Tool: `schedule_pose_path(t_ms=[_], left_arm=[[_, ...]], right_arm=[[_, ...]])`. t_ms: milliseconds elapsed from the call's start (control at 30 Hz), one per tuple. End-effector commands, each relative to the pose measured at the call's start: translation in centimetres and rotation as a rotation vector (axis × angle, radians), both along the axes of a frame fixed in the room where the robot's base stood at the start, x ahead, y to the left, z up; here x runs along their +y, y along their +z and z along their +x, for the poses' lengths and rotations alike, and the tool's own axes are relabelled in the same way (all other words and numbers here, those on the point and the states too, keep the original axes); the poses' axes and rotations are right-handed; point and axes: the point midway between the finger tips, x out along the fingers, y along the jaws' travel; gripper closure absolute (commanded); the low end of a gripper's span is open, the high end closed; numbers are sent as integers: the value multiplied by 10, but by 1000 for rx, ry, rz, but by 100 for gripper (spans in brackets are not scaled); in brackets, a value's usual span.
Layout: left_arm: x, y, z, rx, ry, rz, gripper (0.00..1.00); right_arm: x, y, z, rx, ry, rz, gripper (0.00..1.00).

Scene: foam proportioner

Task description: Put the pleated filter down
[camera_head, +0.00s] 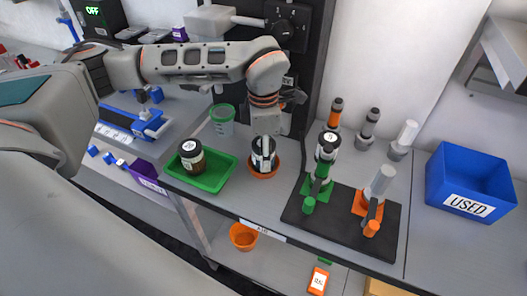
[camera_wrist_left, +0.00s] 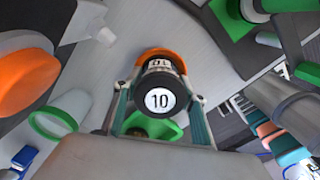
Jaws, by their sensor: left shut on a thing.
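My left gripper (camera_head: 265,139) reaches down from above, shut on a black-capped cylinder (camera_head: 263,157), which I take to be the pleated filter. In the left wrist view, the filter's black end (camera_wrist_left: 160,101) bears a white disc marked 10 and sits between the two fingers. The filter is upright over a small orange dish (camera_head: 264,174); the dish's rim also shows beyond it in the left wrist view (camera_wrist_left: 158,54). I cannot tell whether the filter touches the dish's floor. My right gripper is not in view.
A green tray (camera_head: 225,177) with a brown, black-capped jar (camera_head: 192,155) is left of the dish. A black mat (camera_head: 345,229) with green and orange fittings is right. A blue USED bin (camera_head: 468,180) stands far right. A green-rimmed cup (camera_head: 222,118) is behind the tray.

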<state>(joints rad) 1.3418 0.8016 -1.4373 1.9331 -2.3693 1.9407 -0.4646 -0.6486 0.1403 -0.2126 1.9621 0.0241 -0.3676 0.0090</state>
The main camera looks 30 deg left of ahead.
Motion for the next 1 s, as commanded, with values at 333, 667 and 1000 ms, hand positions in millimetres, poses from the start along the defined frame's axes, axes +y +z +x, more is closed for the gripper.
schedule_pose_path(t_ms=[333, 667, 1000], left_arm=[[0, -5, 0, 1, 0, 0, 42], [0, 1, 0, -1, 0, 1, 42], [0, 62, 2, -6, 1, 0, 42]], right_arm=[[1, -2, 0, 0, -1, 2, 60], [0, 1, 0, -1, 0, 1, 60], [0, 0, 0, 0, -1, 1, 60]])
